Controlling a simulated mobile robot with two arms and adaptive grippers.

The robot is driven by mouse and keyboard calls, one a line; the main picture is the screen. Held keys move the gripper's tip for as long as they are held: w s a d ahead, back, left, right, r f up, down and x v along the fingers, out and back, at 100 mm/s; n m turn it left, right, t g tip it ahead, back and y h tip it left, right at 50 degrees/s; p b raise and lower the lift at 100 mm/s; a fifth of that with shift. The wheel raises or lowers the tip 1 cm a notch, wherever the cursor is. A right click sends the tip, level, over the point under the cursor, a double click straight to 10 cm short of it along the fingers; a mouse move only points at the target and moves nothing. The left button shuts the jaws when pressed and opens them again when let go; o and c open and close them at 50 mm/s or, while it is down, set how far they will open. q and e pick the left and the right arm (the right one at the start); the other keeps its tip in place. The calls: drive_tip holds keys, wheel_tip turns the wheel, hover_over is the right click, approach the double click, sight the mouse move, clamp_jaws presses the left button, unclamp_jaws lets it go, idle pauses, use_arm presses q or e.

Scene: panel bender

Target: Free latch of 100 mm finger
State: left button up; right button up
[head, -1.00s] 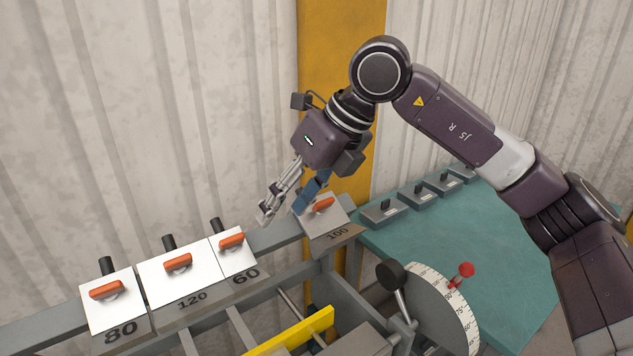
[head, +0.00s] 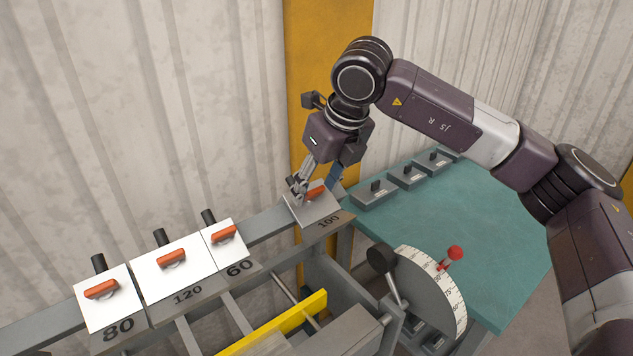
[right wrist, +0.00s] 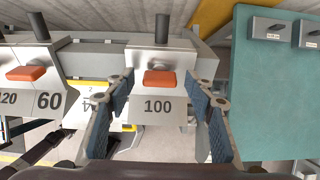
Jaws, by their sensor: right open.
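The 100 mm finger (head: 312,207) is a pale block marked 100 at the right end of the beam. It also shows in the right wrist view (right wrist: 174,60). Its orange latch (head: 316,193) lies across its face, and in the right wrist view the latch (right wrist: 159,79) sits between my fingers. My right gripper (head: 315,190) is open and right at this finger; in the right wrist view its blue-padded fingertips (right wrist: 171,92) stand on either side of the latch, apart from it. My left gripper is not in view.
Fingers marked 80 (head: 105,312), 120 (head: 176,275) and 60 (head: 226,245), each with an orange latch, stand left along the beam. A teal table (head: 445,220) with several grey blocks is at right. A dial with a red knob (head: 454,253) stands in front.

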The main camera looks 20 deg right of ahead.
drive_tip(key=c, duration=1.2)
drive_tip(key=shift+o, duration=0.2)
drive_tip(key=shift+a+f+n+b, duration=0.1)
drive_tip(key=shift+f+n+b, duration=0.05)
drive_tip(key=shift+n+b, duration=1.2)
drive_tip(key=n+h+b, duration=0.1)
drive_tip(key=n+b, duration=0.2)
drive_tip(key=n+t+b, duration=0.1)
drive_tip(key=n+b, duration=0.2)
drive_tip(key=n, duration=0.3)
drive_tip(key=shift+s+a, duration=0.1)
drive_tip(key=shift+s, duration=0.05)
drive_tip(key=n+t+b, duration=0.1)
drive_tip(key=n+b, duration=0.1)
drive_tip(key=n, duration=0.3)
drive_tip(key=shift+s+n+b, duration=0.1)
drive_tip(key=shift+n+b, duration=0.2)
drive_tip(key=shift+n, duration=0.05)
